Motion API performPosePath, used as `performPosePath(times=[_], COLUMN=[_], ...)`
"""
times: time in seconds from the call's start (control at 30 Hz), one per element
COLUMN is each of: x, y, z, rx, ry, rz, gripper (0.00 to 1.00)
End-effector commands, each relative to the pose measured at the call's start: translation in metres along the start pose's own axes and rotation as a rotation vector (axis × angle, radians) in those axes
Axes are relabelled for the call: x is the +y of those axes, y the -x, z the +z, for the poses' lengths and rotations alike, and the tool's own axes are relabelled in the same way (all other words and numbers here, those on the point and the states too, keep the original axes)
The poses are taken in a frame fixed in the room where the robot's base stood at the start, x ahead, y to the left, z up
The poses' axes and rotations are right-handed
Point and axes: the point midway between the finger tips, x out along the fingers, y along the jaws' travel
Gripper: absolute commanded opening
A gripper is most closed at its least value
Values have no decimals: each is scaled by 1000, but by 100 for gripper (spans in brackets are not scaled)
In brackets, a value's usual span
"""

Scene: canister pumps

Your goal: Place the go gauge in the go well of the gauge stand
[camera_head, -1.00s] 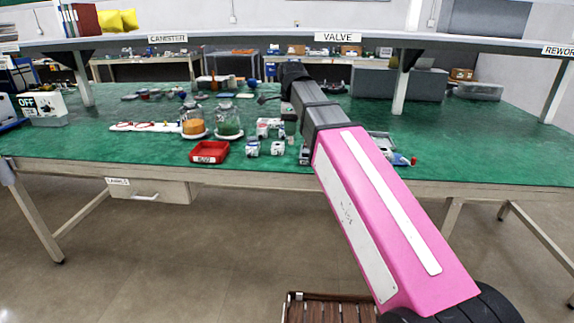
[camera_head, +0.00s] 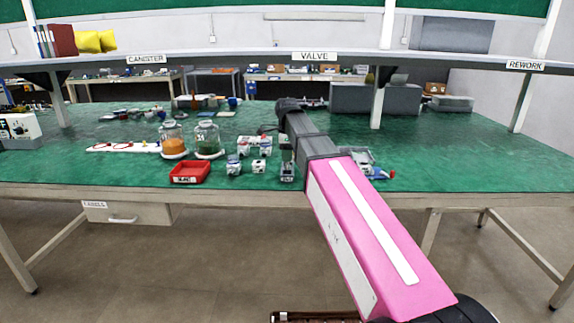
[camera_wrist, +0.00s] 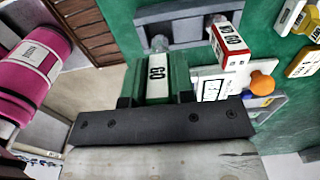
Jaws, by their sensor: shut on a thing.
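In the wrist view my gripper (camera_wrist: 157,93) is shut on the green go gauge (camera_wrist: 155,72), a block with a white label. The grey gauge stand (camera_wrist: 183,38) is just beyond it, at the top of the wrist view. A red block with a white label (camera_wrist: 229,42), apparently the other gauge, stands at the stand's right side. The held gauge covers part of the stand's near side, so I cannot tell how far the gauge is from the well or whether they touch. In the head view my arm hides much of this area.
A blue tool with an orange knob (camera_wrist: 262,84) lies beside the stand. In the head view, a red bin (camera_head: 189,172), small white pump parts (camera_head: 234,166) and glass canisters (camera_head: 207,140) stand left of my arm. The green bench top (camera_head: 470,160) is clear at right.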

Motion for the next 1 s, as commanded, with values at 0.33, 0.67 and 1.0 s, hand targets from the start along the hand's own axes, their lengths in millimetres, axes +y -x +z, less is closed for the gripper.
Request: performPosePath(times=[0.33, 0.67, 1.0], x=[1, 1, 1], y=[-37, -39, -40], z=[0, 0, 0], rx=[0, 0, 0], ry=[0, 0, 0], rz=[1, 1, 0], gripper=[0, 0, 49])
